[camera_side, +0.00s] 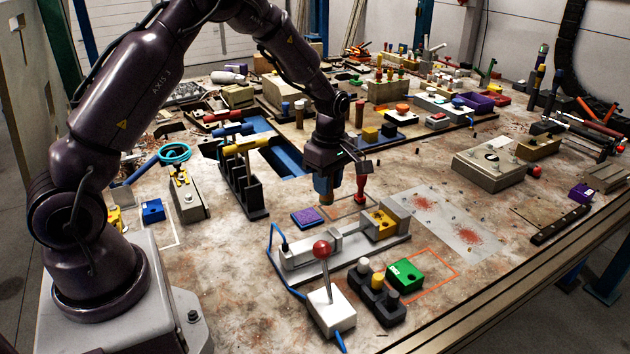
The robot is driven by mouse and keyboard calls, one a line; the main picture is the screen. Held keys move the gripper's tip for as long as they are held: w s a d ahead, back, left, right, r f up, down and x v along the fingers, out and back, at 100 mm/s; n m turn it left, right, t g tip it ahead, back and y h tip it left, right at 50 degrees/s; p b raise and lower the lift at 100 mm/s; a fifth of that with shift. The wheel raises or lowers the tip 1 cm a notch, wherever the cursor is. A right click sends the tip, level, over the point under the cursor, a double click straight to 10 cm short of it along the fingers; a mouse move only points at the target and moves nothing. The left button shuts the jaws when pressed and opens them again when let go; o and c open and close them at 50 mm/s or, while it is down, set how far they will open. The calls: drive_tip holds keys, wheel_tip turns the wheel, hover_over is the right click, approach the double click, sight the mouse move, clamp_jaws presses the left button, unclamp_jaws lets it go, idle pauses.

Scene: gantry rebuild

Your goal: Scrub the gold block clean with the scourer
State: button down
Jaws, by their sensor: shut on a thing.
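The gold block (383,219) sits in a grey clamp fixture (345,246) near the middle of the bench. Dark spots show on its top. My gripper (361,175) is to the left of the block and above it, pointing down. Its jaws are shut on the top of a red-handled tool, seemingly the scourer (360,190). The tool is upright over an outlined rectangle on the bench, behind and left of the block and apart from it. I cannot tell whether its foot touches the bench. The jaw tips are small and dark here.
In front stand a red-knobbed lever box (331,309), a black holder with pegs (376,295) and a green box (404,275). A pale sheet with red stains (447,222) lies right of the block, with open room around it.

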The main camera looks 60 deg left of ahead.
drive_tip(key=w+d, duration=0.1)
drive_tip(key=w, duration=0.1)
drive_tip(key=w+d, duration=0.1)
drive_tip(key=w, duration=0.2)
drive_tip(key=w+d, duration=0.1)
drive_tip(key=w, duration=0.2)
drive_tip(key=shift+w+d+f, duration=0.15)
drive_tip(key=shift+d+f, duration=0.1)
drive_tip(key=shift+d, duration=0.05)
drive_tip(key=w+d+r, duration=0.1)
drive_tip(key=w+r, duration=0.1)
drive_tip(key=w, duration=0.1)
drive_tip(key=shift+n, duration=0.4)
drive_tip(key=shift+w+d+f, duration=0.1)
drive_tip(key=shift+d+f, duration=0.05)
drive_tip(key=shift+f, duration=3.3)
drive_tip(key=shift+a+f, duration=0.25)
drive_tip(key=shift+a, duration=0.8)
drive_tip(key=shift+d, duration=1)
drive_tip(key=shift+a, duration=1)
drive_tip(key=shift+d, duration=1.05)
drive_tip(key=shift+a, duration=1.2)
drive_tip(key=d, duration=0.2)
drive_tip(key=shift+d, duration=0.3)
wheel_tip(320, 180, up, 8)
